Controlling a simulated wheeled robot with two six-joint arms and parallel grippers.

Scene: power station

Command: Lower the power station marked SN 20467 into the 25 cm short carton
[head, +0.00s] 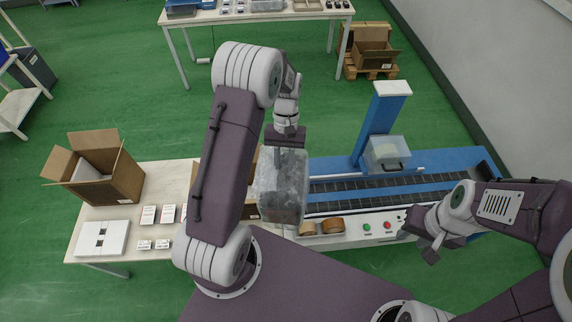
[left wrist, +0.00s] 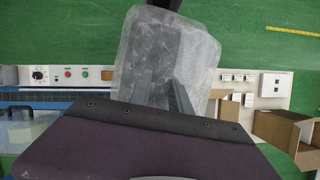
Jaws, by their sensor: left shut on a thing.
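My left gripper (head: 285,140) is shut on a dark power station in a cloudy, translucent wrap (head: 282,190). The wrapped unit hangs below the fingers, in front of the table and conveyor edge. It also fills the middle of the left wrist view (left wrist: 190,55). No serial mark is readable on it. An open brown carton (head: 125,178) with raised flaps stands on the table at the left, with something pale inside. Part of another brown carton (head: 252,165) shows behind my left arm; I cannot tell which is the 25 cm one. My right gripper (head: 427,236) is open and empty at the right.
A white table (head: 160,185) holds several small cards and a white pad (head: 102,238). A blue conveyor station (head: 440,165) with a clear guard (head: 386,153) and tape rolls (head: 333,225) stands to the right. A carton on a pallet (head: 372,55) is at the back.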

